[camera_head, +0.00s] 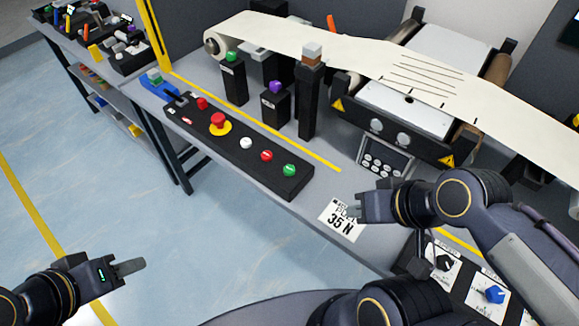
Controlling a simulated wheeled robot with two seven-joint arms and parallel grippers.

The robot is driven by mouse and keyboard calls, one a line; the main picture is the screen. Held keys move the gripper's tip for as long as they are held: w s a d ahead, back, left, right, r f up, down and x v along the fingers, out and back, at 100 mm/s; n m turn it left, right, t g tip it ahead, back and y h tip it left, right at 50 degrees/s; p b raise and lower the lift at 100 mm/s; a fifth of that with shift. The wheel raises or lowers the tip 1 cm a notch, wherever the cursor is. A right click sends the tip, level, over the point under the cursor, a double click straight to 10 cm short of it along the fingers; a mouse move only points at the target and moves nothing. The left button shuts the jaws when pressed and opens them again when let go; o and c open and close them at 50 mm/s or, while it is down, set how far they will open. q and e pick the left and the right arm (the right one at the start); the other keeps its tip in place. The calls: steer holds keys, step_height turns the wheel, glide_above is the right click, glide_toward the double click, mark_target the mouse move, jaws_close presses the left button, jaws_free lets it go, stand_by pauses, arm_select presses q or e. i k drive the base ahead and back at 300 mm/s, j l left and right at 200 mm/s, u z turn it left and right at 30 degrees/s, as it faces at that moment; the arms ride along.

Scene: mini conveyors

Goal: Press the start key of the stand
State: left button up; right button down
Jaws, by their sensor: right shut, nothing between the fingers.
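The stand's long black key panel (212,152) lies along the table's near edge. At its right end is a green key (290,170), with a red key (266,155) and a white key (246,143) to its left. The key labels are too small to read. My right gripper (360,206) is shut and empty, right of the green key and apart from it, beside the "35 N" card. My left gripper (131,267) is over the floor at the lower left, away from the panel. Its fingers overlap, so its opening cannot be told.
A red emergency button (218,121) on a yellow ring is further left on the panel. Black posts with green (233,80), purple (277,104) and orange-brown (311,95) tops stand behind it. The "35 N" card (338,223) lies right of the panel. A knob panel (470,282) is at lower right.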

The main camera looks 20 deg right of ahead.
mark_target(288, 169)
steer(key=i+j, duration=0.5)
steer(key=z, duration=1.75)
